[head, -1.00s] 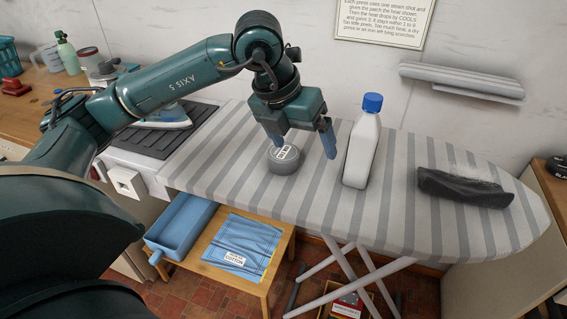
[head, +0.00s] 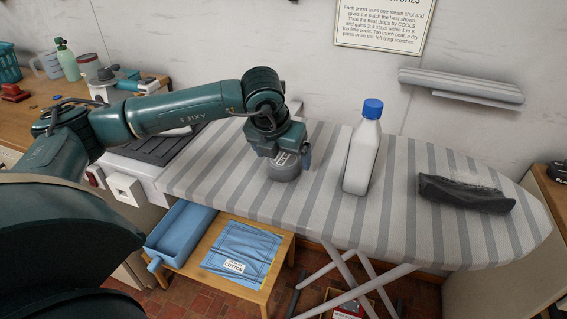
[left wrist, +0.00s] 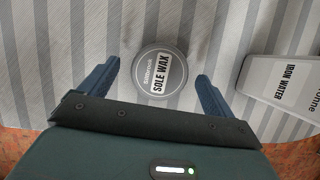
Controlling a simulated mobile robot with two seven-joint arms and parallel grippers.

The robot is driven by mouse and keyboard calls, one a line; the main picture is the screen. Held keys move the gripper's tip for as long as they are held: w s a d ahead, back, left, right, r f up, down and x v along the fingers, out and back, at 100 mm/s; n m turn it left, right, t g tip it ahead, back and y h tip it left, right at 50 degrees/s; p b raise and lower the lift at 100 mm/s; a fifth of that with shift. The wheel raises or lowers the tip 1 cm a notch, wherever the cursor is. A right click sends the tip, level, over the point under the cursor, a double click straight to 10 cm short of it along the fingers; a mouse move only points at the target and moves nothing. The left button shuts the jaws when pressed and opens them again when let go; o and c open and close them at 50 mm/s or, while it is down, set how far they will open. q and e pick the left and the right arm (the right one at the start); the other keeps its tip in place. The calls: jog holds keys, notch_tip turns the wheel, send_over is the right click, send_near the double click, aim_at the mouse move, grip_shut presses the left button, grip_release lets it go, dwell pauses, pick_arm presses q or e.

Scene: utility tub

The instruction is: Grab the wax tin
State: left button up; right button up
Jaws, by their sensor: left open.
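The wax tin (head: 284,172) is a round grey tin lying flat on the striped ironing board. In the left wrist view the tin (left wrist: 160,72) shows its lid with a "SOLE WAX" label. My left gripper (head: 280,150) is open directly above the tin, and it partly hides the tin in the head view. In the left wrist view the open fingers (left wrist: 156,88) stand to the left and right of the tin, with gaps on both sides. I cannot tell whether the fingertips reach down to the tin's height. My right gripper is not in view.
A white "IRON WATER" bottle (head: 362,152) with a blue cap stands right of the tin, near the right finger. A dark cloth roll (head: 465,193) lies farther right on the ironing board (head: 325,205). Below are a blue tray (head: 178,234) and a folded blue cloth (head: 240,250).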

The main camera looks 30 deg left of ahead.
pick_arm(q)
jog(key=shift+x, duration=1.1)
jog(key=c, duration=1.1)
jog(key=shift+r, duration=0.1)
